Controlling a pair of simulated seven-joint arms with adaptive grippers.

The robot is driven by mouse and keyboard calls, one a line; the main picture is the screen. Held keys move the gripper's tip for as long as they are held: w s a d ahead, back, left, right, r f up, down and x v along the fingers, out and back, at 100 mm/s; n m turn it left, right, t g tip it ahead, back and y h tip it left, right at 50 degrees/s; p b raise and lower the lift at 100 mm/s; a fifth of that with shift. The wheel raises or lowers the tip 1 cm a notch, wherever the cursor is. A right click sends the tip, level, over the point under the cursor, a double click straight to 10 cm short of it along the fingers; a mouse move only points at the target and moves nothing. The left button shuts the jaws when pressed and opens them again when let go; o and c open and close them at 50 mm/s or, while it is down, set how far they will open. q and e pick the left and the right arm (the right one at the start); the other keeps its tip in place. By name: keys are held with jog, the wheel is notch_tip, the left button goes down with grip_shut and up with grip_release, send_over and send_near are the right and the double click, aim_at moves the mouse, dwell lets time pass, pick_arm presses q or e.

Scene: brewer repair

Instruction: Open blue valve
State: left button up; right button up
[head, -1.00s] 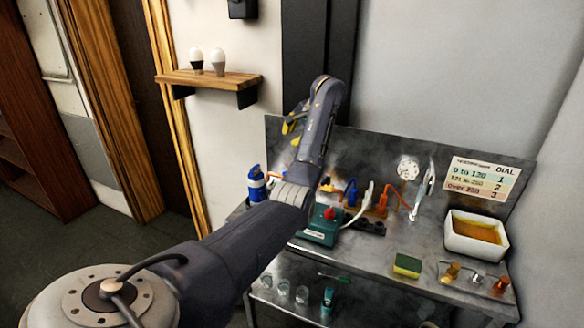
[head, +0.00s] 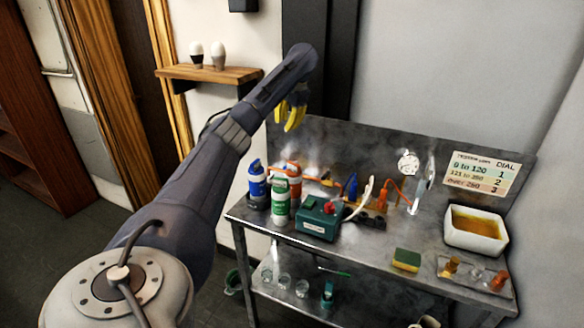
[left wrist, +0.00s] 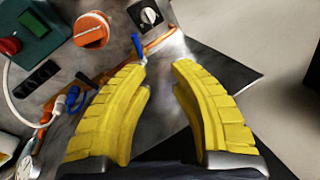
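In the left wrist view a small blue lever (left wrist: 137,45), which looks like the blue valve's handle, sits on an orange pipe (left wrist: 160,38) just beyond the fingertips. In the head view I cannot clearly pick this lever out behind the bottles. My left gripper (head: 291,122) hangs above the back left of the metal bench, fingers pointing down. In the left wrist view its yellow fingers (left wrist: 162,68) are apart with nothing between them. The lever lies ahead of the left-hand finger; whether they touch is unclear. My right gripper is not in view.
Blue (head: 257,185), green-and-white (head: 280,200) and orange (head: 294,172) bottles crowd the bench's left end. A green box with a red button (head: 318,220), cables and a gauge (head: 408,163) stand to the right. The back panel (head: 380,150) rises behind. A wall shelf (head: 210,76) holds two bulbs.

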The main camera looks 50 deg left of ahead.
pick_arm(q)
jog(key=shift+n+h, duration=0.5)
jog(key=shift+h, duration=0.2)
notch_tip(320, 180, down, 18)
jog(key=shift+a+f, duration=0.1)
jog(key=shift+f, duration=0.1)
jog(key=shift+c, duration=0.3)
grip_shut()
